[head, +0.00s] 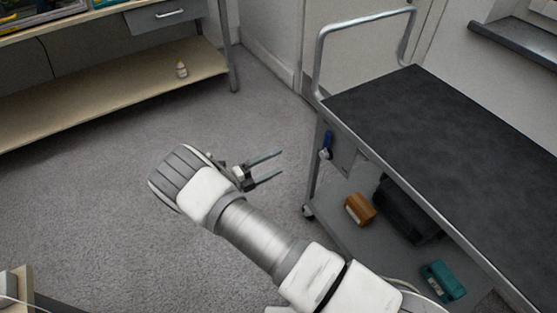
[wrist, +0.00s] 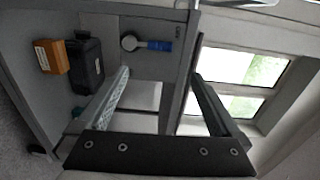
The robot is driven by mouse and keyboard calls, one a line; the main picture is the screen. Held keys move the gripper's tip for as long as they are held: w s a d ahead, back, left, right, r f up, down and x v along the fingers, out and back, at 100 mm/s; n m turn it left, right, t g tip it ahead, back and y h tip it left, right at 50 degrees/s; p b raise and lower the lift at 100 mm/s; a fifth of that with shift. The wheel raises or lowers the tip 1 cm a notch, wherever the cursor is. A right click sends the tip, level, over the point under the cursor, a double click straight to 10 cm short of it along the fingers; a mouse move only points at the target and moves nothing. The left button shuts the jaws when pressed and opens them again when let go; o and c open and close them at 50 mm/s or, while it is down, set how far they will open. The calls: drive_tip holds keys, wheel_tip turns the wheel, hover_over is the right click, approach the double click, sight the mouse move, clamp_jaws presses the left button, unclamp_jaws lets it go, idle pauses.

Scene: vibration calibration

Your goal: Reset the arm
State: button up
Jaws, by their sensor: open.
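My arm reaches up from the bottom of the head view over the grey carpet. My gripper (head: 281,162) is at its end, left of the cart, with two thin parallel fingers pointing right towards it. The fingers are apart with nothing between them. In the wrist view my gripper (wrist: 161,74) also shows open and empty, with the cart's side and a window behind it. That view is turned sideways.
The dark-topped cart (head: 450,125) stands at right with a bare top and metal handle. Its lower shelf holds a brown box (head: 360,209), a black case (head: 408,215) and a teal box (head: 442,281). Carpet (head: 90,220) is clear at left.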

idle(0.4)
drive_tip(key=s+d+r+m+g+y, duration=0.45)
drive_tip(key=d+r+m, duration=0.25)
drive_tip(key=r+m, duration=0.4)
drive_tip(key=s+d+r+m+g+y, duration=0.3)
drive_tip(key=d+r+m+g, duration=0.4)
drive_tip(key=r+m, duration=0.5)
drive_tip(key=s+d+r+m+t+y, duration=0.2)
drive_tip(key=s+r+m+t+y, duration=0.3)
drive_tip(key=s+m, duration=0.45)
drive_tip(key=s+d+r+m+t+y, duration=0.2)
drive_tip(key=s+r+m+y, duration=0.1)
drive_tip(key=s+r+m, duration=0.55)
wheel_tip(320, 180, up, 14)
drive_tip(key=m+p, duration=0.2)
drive_tip(key=p, duration=1.4)
drive_tip(key=shift+r, duration=0.15)
